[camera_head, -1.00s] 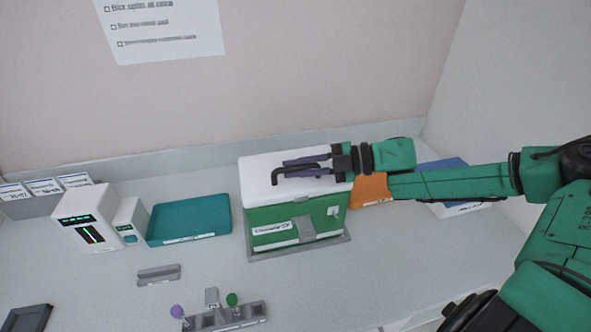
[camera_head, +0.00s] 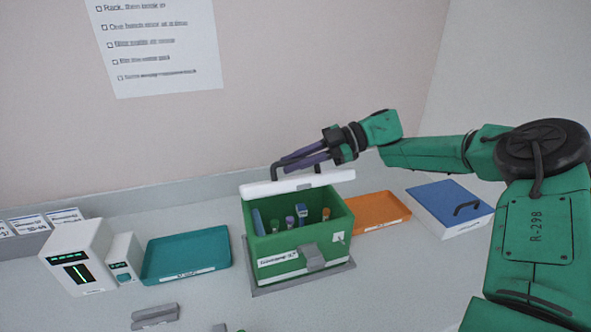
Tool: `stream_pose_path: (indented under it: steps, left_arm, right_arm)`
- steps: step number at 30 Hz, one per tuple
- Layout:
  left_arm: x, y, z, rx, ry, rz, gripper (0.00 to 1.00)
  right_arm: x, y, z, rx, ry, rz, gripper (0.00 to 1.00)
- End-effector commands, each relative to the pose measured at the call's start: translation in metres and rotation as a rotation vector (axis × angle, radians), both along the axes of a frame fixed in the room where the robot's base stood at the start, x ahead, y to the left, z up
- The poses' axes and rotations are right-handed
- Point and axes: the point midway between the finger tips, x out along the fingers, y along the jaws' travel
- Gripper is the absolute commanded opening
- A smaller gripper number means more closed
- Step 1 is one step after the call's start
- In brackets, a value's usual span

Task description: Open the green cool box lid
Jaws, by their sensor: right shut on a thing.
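The green cool box (camera_head: 294,246) stands on the bench in the middle of the view, its top open. Its white lid (camera_head: 298,184) is raised and tilted above the back of the box. Several tubes with coloured caps and a blue item (camera_head: 301,213) show inside the box. My right gripper (camera_head: 284,169) is shut on the dark handle of the lid, above the box. Whether the lid's rear edge touches the box is hidden. My left gripper is not in view.
A teal tray (camera_head: 187,254) and a white device (camera_head: 76,257) stand left of the box. An orange tray (camera_head: 375,212) and a blue-lidded box (camera_head: 450,207) stand to the right. A grey holder (camera_head: 155,316) lies in front. A checklist hangs on the wall.

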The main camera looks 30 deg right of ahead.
Motion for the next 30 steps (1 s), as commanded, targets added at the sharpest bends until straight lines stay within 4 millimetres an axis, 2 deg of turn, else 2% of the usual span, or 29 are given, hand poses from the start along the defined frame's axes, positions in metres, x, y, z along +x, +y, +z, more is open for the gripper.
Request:
stream_pose_path:
  steps: [11, 12, 13, 23, 26, 30]
  left_arm:
    - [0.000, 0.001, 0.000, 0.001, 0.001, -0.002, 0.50]
    - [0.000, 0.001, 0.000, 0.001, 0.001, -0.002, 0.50]
    - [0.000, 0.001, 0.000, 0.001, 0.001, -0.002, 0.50]
    - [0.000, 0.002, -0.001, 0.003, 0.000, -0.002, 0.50]
    - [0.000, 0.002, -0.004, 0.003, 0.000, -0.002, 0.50]
    - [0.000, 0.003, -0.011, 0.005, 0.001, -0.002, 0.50]
  right_arm:
    - [0.001, -0.001, 0.001, 0.000, 0.004, -0.003, 0.00]
    - [0.001, -0.001, 0.001, 0.000, 0.004, -0.003, 0.29]
    - [0.001, -0.001, 0.001, 0.000, 0.004, -0.003, 0.30]
    - [0.000, -0.003, 0.001, 0.001, 0.003, -0.003, 0.30]
    - [-0.002, -0.011, 0.004, 0.001, 0.000, -0.004, 0.30]
    - [-0.012, -0.032, 0.011, 0.001, 0.000, -0.005, 0.30]
